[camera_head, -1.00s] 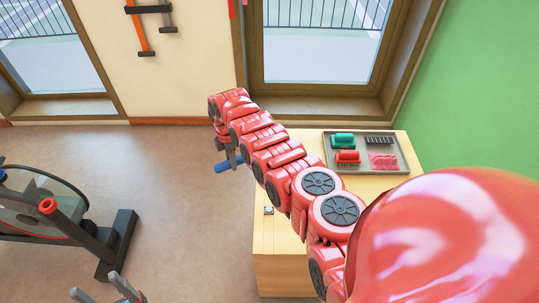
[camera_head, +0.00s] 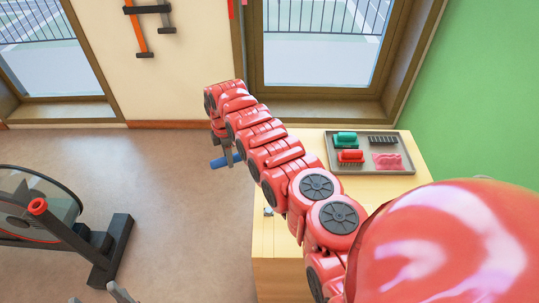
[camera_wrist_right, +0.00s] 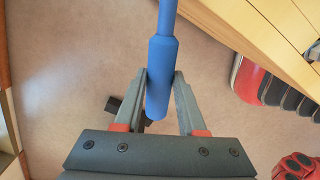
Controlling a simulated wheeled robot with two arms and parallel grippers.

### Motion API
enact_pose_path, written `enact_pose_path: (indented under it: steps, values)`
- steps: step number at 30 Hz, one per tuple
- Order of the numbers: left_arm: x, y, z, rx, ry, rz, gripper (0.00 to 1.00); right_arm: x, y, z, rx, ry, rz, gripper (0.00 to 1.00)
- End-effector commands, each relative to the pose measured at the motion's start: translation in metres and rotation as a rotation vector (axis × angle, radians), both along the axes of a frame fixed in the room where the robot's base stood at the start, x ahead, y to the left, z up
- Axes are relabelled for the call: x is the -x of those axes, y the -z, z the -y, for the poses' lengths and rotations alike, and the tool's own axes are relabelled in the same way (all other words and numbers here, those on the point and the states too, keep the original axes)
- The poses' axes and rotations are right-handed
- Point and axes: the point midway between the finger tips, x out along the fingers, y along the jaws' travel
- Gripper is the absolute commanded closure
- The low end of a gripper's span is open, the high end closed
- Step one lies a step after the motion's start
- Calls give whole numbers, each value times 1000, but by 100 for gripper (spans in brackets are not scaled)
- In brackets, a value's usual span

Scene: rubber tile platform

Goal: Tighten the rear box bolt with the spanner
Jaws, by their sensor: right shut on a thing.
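My right gripper (camera_head: 228,150) is shut on a blue handle (camera_wrist_right: 160,80), which I take for the spanner's. In the right wrist view the handle runs up between the two grey fingers and out of the top edge, so the spanner's head is not shown. In the head view the blue handle (camera_head: 221,162) hangs over open floor, left of the wooden box (camera_head: 285,235). A small grey bolt-like piece (camera_head: 268,211) sits on the box top near its left edge, apart from the handle. My left gripper (camera_head: 98,296) barely shows at the bottom edge, its fingertips apart.
A grey tray (camera_head: 342,168) with green, red, pink and dark items lies on the box's far part. An exercise bike (camera_head: 95,250) stands at left. My red right arm covers part of the box. The floor between bike and box is clear.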

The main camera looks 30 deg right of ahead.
Motion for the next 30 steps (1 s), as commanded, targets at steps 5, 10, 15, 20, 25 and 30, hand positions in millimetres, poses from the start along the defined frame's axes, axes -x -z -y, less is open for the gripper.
enact_pose_path:
  steps: [5,10,15,20,25,30]
  values:
    - [0,2,0,0,0,0,37,0,-1,3,4,2,1,100]
    - [0,1,0,0,0,0,37,3,1,2,5,-19,-4,100]
    - [0,-2,0,0,0,0,37,3,-1,2,6,-17,-4,100]
    - [0,-5,0,0,0,0,37,3,-4,2,8,-17,-1,100]
    - [0,-6,0,0,0,0,37,3,-3,2,9,-17,0,100]
    - [0,-6,0,0,0,0,37,3,-3,2,8,-17,0,100]
